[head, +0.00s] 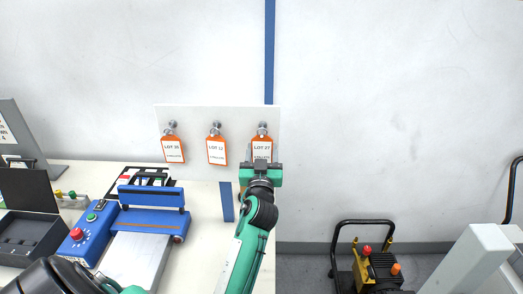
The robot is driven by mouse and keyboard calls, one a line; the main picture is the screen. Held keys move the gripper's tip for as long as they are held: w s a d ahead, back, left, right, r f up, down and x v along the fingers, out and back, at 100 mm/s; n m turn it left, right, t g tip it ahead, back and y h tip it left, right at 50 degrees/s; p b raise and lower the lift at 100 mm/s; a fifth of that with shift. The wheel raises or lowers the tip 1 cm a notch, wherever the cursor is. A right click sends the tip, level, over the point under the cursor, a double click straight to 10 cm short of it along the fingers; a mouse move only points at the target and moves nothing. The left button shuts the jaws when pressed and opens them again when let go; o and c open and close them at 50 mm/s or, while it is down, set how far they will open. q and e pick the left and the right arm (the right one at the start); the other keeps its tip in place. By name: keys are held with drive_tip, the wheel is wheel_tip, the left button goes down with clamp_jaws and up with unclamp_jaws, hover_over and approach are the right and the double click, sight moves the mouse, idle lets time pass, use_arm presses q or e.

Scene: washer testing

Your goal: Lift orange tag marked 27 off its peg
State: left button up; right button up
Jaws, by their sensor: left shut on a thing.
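Three orange-bordered tags hang on pegs on a white upright board (193,117). The right one reads LOT 27 and is the orange tag marked 27 (262,146). It hangs below its peg (263,126). The middle tag (216,151) and the left tag (172,149) hang apart to its left. My left gripper (260,160) is at the lower part of tag 27, shut on it, and hides its lower edge. The contact of the fingers with the tag is small in this view. My right gripper does not show.
A blue sealing machine (152,221) and a blue control box (88,235) stand on the white table left of my arm. A dark open case (30,225) is at far left. Yellow-black equipment (375,268) stands on the floor at right.

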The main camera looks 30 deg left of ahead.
sight(262, 147)
use_arm(q)
drive_tip(key=shift+s+d+r, duration=0.25)
drive_tip(key=shift+s+d, duration=0.25)
drive_tip(key=shift+s, duration=0.3)
drive_tip(key=shift+s+d+r, duration=0.2)
drive_tip(key=shift+s+d, duration=0.3)
drive_tip(key=shift+s, duration=0.3)
drive_tip(key=shift+c, duration=0.3)
drive_tip(key=shift+s+d+f, duration=0.15)
drive_tip(key=shift+s+d, duration=0.2)
drive_tip(key=shift+s, duration=0.25)
drive_tip(key=shift+r+b+v, duration=0.25)
drive_tip(key=shift+b+v, duration=0.15)
drive_tip(key=shift+v, duration=0.6)
drive_tip(key=shift+r, duration=0.1)
